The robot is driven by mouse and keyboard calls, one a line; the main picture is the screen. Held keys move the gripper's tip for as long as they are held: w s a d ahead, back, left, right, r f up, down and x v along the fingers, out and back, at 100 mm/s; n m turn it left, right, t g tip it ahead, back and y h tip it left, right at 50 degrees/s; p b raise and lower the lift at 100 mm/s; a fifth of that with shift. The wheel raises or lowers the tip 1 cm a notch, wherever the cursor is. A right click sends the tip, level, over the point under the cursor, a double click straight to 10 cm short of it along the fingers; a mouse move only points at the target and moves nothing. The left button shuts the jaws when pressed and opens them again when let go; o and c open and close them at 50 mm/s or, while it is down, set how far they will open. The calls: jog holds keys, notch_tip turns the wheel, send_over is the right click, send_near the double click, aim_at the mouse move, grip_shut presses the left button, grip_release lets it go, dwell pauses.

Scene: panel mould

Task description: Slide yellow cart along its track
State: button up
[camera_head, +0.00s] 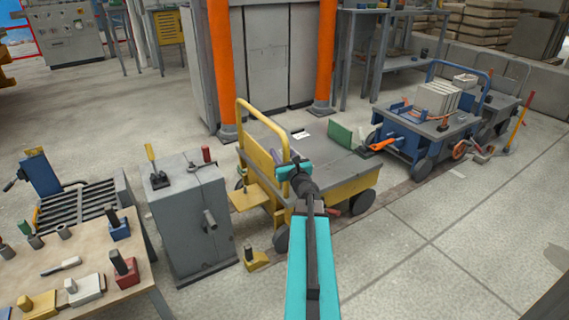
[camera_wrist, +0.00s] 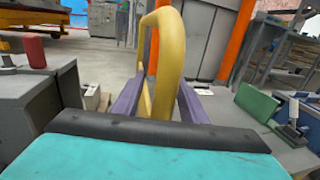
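The yellow cart stands in the middle of the head view, with a grey deck (camera_head: 325,165), a yellow frame and a looped yellow handle (camera_head: 262,118). A dark track line runs in the floor along its near side. My gripper (camera_head: 294,172) is at the near post of the handle. In the wrist view, the purple fingers of my gripper (camera_wrist: 163,100) lie on either side of the yellow handle (camera_wrist: 165,60). I cannot tell whether they press on it. My arm hides part of the cart's near side.
A blue cart (camera_head: 425,130) with grey blocks stands to the right, close to the yellow cart. A grey cabinet (camera_head: 195,225) stands just left of it. Orange posts (camera_head: 221,65) rise behind. A green block (camera_head: 340,136) stands on the deck's far side. The floor at front right is clear.

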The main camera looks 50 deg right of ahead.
aim_at(286, 159)
jog(key=shift+p+v, duration=0.75)
jog(key=shift+v, duration=2.2)
jog(key=p+v, duration=0.5)
jog(key=p, duration=0.5)
jog(key=shift+r+p, duration=0.2)
jog(key=shift+p, duration=0.15)
jog(key=shift+p+v, duration=1.3)
jog(key=shift+p, duration=0.55)
jog(key=shift+f, duration=0.15)
jog(key=shift+a, duration=0.1)
